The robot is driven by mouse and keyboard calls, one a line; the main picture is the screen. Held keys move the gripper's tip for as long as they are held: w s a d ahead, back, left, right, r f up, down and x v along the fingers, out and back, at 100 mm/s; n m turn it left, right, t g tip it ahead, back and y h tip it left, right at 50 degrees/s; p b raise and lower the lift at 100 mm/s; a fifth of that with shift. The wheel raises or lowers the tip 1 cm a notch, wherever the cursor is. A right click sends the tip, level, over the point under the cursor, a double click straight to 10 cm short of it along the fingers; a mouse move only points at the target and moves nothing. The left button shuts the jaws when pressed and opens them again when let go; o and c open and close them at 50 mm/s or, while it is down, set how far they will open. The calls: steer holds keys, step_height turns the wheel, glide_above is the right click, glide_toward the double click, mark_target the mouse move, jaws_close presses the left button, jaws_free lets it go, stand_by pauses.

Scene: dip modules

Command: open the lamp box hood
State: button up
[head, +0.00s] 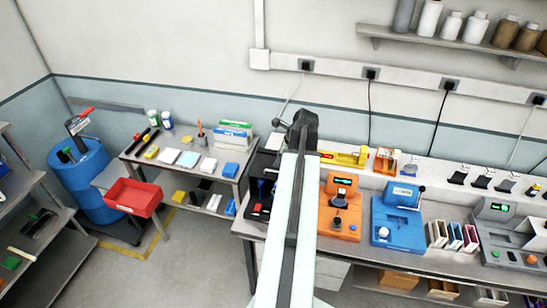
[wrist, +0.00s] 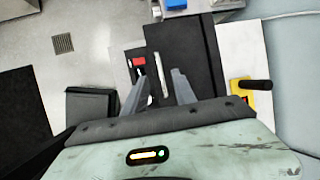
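A black box-like unit, which looks like the lamp box (head: 264,166), stands on the bench's left end in the head view, partly hidden by my arm. In the wrist view its dark flat top, likely the hood (wrist: 192,48), lies ahead of my gripper (wrist: 159,75). A pale narrow bar (wrist: 156,62) on the dark surface shows between the fingers. The fingers are apart, with nothing seen clamped. I cannot tell whether they touch the bar or the hood. The hood looks closed, but my arm hides much of it.
A yellow device with a black handle (wrist: 243,92) is close on the right in the wrist view. A black bin-like box (wrist: 91,104) is at left. An orange station (head: 340,208) and a blue station (head: 397,216) stand right of my arm. Open floor (head: 185,265) lies left.

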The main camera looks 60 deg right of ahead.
mark_target(273, 171)
steer(key=b+x, duration=0.7)
steer(key=x, duration=0.1)
steer(key=shift+f, duration=0.15)
jaws_close()
stand_by(1.1)
